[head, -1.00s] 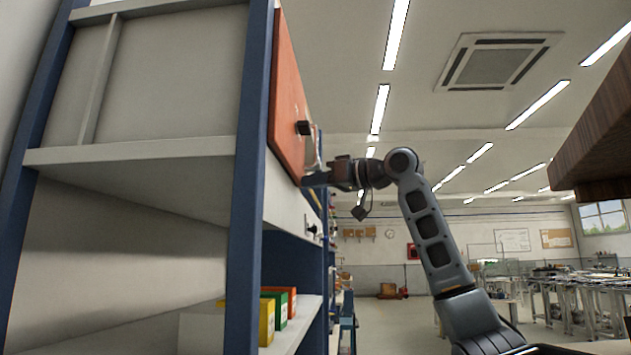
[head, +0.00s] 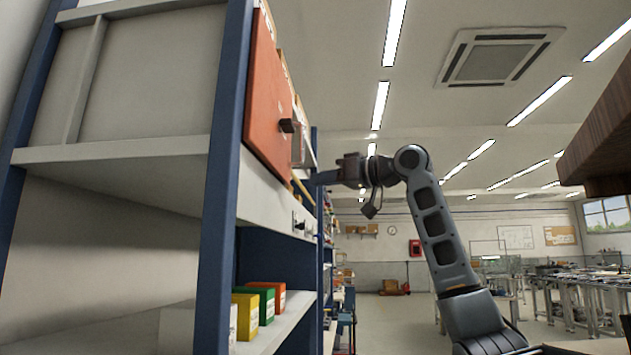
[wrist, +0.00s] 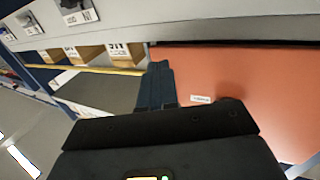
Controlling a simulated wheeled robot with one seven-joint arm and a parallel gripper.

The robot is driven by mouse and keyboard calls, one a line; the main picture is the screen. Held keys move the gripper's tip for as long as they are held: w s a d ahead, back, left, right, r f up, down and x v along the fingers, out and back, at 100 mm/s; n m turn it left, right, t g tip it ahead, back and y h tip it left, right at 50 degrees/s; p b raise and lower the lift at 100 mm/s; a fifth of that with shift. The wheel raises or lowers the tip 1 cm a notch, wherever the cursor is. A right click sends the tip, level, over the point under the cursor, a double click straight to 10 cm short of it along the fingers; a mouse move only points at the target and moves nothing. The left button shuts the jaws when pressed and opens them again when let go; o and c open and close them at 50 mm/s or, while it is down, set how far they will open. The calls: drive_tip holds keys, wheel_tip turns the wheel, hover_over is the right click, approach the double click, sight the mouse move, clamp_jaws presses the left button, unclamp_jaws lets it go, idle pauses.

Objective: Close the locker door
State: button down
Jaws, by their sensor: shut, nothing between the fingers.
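The locker door (head: 268,100) is an orange-red panel in the upper part of the shelf unit at left in the head view. It lies close to the unit's front; I cannot tell whether it is fully flush. Its dark handle (head: 289,125) sticks out near the right edge. My gripper (head: 325,177) is right of the door's lower right corner, apart from it in the picture. In the wrist view my shut, empty fingers (wrist: 156,86) overlap the edge of the door (wrist: 245,85); contact cannot be judged. A thin dark gap runs along one door edge there.
The blue post (head: 222,150) and grey shelf (head: 115,155) stand left of the door. Yellow, green and orange boxes (head: 260,305) sit below. Cardboard boxes (wrist: 90,55) show beside the door in the wrist view. A brown wooden overhang (head: 600,150) is upper right. The floor between is open.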

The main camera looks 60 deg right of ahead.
drive_tip(key=s+d+b, duration=0.1)
drive_tip(key=s+d, duration=0.2)
drive_tip(key=s, duration=0.4)
drive_tip(key=shift+s+d+b, duration=0.25)
drive_tip(key=shift+d+b, duration=0.05)
drive_tip(key=shift+b, duration=0.05)
drive_tip(key=shift+r, duration=0.1)
